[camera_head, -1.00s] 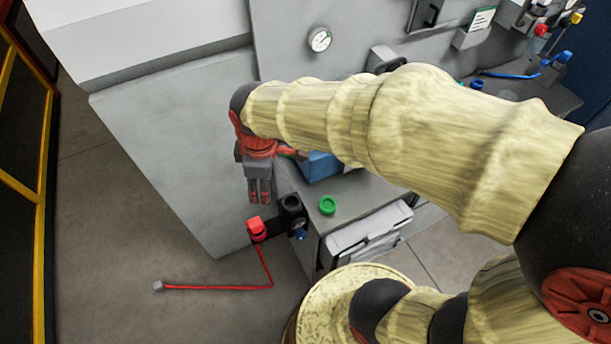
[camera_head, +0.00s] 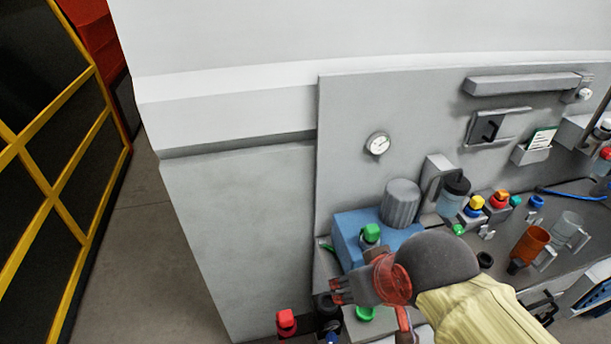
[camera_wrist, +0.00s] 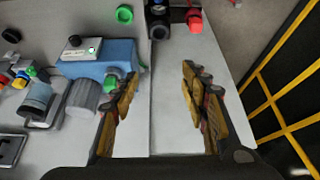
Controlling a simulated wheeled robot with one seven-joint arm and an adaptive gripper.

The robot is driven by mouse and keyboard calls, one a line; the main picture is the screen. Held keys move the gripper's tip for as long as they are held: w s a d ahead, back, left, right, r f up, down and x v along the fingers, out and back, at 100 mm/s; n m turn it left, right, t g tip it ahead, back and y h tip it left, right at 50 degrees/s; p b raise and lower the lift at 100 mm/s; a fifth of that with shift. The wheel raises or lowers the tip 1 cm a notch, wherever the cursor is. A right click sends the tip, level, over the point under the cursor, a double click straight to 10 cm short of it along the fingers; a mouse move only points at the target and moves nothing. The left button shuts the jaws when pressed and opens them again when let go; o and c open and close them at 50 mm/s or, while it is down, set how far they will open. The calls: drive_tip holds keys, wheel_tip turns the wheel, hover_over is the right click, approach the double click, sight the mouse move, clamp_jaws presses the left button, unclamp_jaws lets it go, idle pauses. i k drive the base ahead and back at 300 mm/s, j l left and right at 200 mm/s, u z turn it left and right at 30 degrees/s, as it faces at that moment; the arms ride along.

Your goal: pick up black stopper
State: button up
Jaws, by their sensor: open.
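A small round black piece, which looks like the black stopper (camera_head: 485,259), lies on the grey bench right of my forearm in the head view. A matching black disc (camera_wrist: 12,35) shows at the far left of the wrist view. My gripper (camera_head: 341,289) is left of it, near the bench's left end, with the arm between them. In the wrist view my gripper (camera_wrist: 162,76) is open, with nothing between its fingers. A black round fitting (camera_wrist: 158,27) at the bench edge also shows; I cannot tell whether it holds a stopper.
A blue box (camera_head: 347,238) with a green knob (camera_head: 371,233) stands close to my gripper. A grey ribbed cylinder (camera_head: 401,203), a dark-lidded bottle (camera_head: 453,194) and an orange cup (camera_head: 530,246) stand along the bench. A red knob (camera_head: 286,323) is at the left edge.

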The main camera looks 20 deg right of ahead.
sight(516, 265)
drive_tip(key=j+z, duration=0.1)
drive_tip(key=z, duration=1.95)
